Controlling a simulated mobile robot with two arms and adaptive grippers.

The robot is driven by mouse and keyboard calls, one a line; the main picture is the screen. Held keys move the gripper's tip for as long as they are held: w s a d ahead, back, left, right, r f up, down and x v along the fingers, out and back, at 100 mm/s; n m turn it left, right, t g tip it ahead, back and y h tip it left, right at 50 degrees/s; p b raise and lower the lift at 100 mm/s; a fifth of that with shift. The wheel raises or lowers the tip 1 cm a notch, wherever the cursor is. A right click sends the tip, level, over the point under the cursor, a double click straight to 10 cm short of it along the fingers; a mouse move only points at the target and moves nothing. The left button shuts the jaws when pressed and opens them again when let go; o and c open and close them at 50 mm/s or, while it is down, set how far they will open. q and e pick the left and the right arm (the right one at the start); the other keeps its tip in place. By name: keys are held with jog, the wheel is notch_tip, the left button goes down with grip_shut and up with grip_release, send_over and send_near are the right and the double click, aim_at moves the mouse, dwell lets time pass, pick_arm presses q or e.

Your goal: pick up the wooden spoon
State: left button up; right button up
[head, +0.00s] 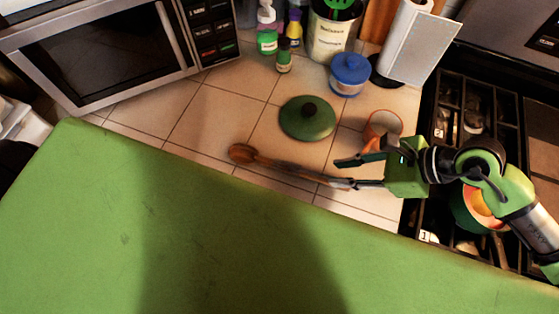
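The wooden spoon (285,167) lies on the tiled counter in the head view. Its bowl end points left and its handle runs to the right. My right gripper (340,173) reaches in from the right, its two dark fingers spread apart. The lower finger overlaps the handle's right end in the picture, hiding part of it; I cannot tell whether they touch. The fingers hold nothing that I can see. My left gripper is not in view.
A green lid (307,119) lies just behind the spoon. An orange cup-like item (382,125) stands behind my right gripper. A blue-lidded jar (349,75), a utensil canister (330,35) and a microwave (100,50) stand farther back. The stove (470,100) is at right.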

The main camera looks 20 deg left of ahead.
aim_at(322, 176)
jog(key=p+x, duration=0.2)
jog(key=x, duration=0.2)
jog(key=shift+s+f+p, duration=0.1)
jog(key=shift+s+p, duration=0.1)
jog(key=shift+p, duration=0.1)
jog(key=shift+a+f, duration=0.45)
jog(key=shift+f, duration=0.05)
grip_shut()
jog(key=shift+r, duration=0.1)
